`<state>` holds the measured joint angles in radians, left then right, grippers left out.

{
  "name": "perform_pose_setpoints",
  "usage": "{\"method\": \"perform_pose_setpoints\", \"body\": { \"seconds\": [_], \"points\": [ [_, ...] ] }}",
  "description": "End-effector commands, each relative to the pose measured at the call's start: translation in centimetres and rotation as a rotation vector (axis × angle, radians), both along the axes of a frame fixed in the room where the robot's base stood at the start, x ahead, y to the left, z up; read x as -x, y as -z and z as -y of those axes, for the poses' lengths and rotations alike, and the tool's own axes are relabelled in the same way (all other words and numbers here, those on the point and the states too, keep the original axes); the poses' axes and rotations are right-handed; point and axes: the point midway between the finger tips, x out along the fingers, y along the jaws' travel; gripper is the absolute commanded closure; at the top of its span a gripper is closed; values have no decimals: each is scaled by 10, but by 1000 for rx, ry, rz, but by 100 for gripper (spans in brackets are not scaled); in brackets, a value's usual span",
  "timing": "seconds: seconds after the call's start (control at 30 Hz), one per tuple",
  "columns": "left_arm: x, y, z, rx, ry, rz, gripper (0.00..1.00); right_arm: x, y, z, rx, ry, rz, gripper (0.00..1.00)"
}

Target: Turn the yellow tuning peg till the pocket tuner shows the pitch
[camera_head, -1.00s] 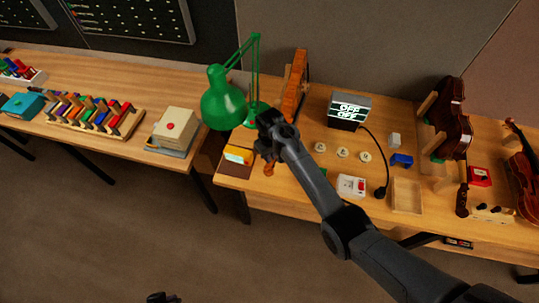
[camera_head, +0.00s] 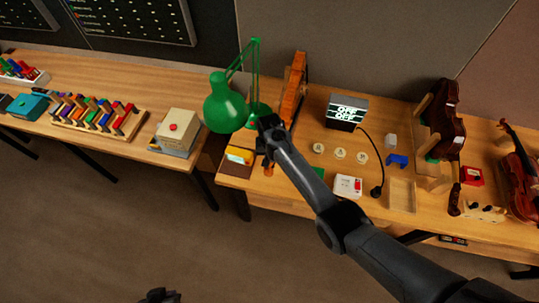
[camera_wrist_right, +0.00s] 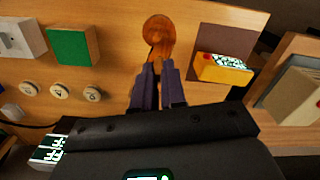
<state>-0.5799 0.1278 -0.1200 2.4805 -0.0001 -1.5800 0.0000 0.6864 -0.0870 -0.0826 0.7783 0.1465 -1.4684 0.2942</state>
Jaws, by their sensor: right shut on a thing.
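The violin (camera_head: 294,88) stands on the bench behind my right gripper, its brown scroll (camera_wrist_right: 158,30) pointing to the bench's front edge. My right gripper (camera_wrist_right: 158,70) is shut just below the scroll in the wrist view; in the head view it (camera_head: 267,158) covers the peg area. The yellow tuning peg is hidden between the fingers. The yellow pocket tuner (camera_head: 239,155) stands left of the gripper; in the wrist view the tuner (camera_wrist_right: 222,68) has a lit screen, too small to read. A dark part of my left gripper (camera_head: 160,296) shows at the bottom edge.
A green lamp (camera_head: 228,105) stands close left of my right gripper. Round cream knobs (camera_head: 340,153), a white box (camera_head: 348,186) and a wooden tray (camera_head: 403,196) lie to the right. More violins (camera_head: 520,182) stand at far right.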

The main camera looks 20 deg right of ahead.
Motion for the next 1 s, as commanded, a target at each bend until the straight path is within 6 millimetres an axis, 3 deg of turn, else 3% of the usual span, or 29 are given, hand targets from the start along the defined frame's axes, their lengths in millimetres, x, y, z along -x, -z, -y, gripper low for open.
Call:
{"method": "perform_pose_setpoints", "body": {
  "seconds": [0.7, 0.73, 0.8, 1.0],
  "points": [
    [0, -4, 3, 13, -8, 0, 100, 0, 2, 1, 0, 93, 0, 100],
    [0, -4, 3, 12, -9, 0, 100, 0, 2, 1, 0, 93, 0, 86],
    [0, -4, 3, 11, -7, -1, 100, 0, 2, 1, 0, 93, 0, 78],
    [0, -4, 1, 4, -3, -1, 100, 0, 1, 1, 0, 92, 0, 78]
  ]
}}
